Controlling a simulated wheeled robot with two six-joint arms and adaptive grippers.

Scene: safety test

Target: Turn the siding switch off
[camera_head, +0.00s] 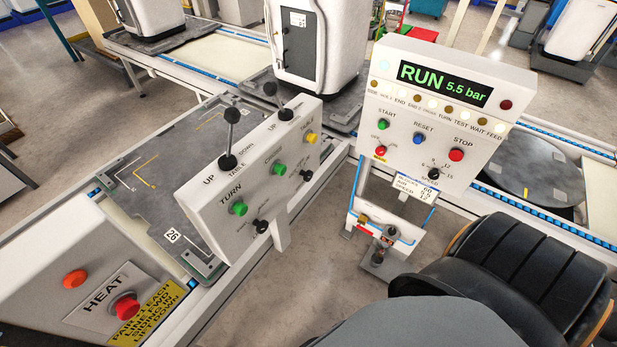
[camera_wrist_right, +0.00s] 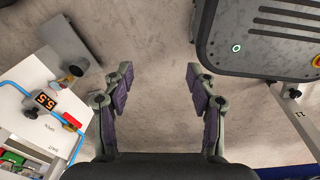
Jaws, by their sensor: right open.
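No switch with a readable siding label shows. A tilted white control box (camera_head: 215,197) in the head view carries lever labels UP, DOWN and TABLE, a TURN label, green and yellow buttons, and two small black knobs, one at its lower front (camera_head: 261,226) and one at its right (camera_head: 306,175). I cannot tell whether either is the siding switch. My right gripper (camera_wrist_right: 158,78) is open and empty above the floor in the right wrist view, apart from the controls. My left gripper is not in view.
A white console (camera_head: 398,103) reads RUN 5.5 bar, with START, RESET and STOP buttons. A valve unit with blue tubing (camera_wrist_right: 20,90) and a dark rounded body (camera_wrist_right: 250,62) flank my right gripper. Floor between is clear.

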